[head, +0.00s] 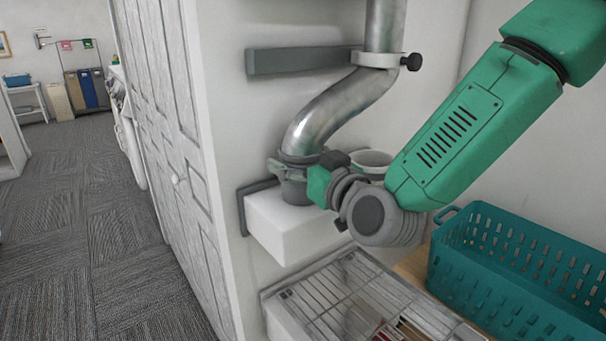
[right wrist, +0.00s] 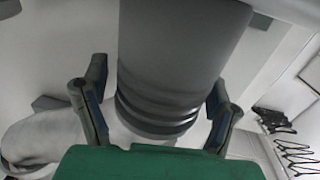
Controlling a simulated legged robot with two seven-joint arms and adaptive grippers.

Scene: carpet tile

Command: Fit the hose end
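A bent metal hose (head: 340,108) comes down from the top of the head view. Its grey hose end (head: 300,158) is over a white block (head: 288,225) on the wall; whether it is seated in anything is unclear. My right gripper (head: 300,170) has its fingers on both sides of this grey end. In the right wrist view the grey ridged cylinder (right wrist: 170,60) stands between the two fingertips, close to both. The contact surfaces are partly hidden. A pale round rim (head: 372,160) shows behind my right wrist. My left gripper is in neither view.
A clamp with a black knob (head: 412,62) holds the hose to a grey wall bar (head: 300,60). A wire rack (head: 340,300) lies below the block. A teal basket (head: 520,270) stands at the right. A white cabinet door (head: 165,130) is at the left.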

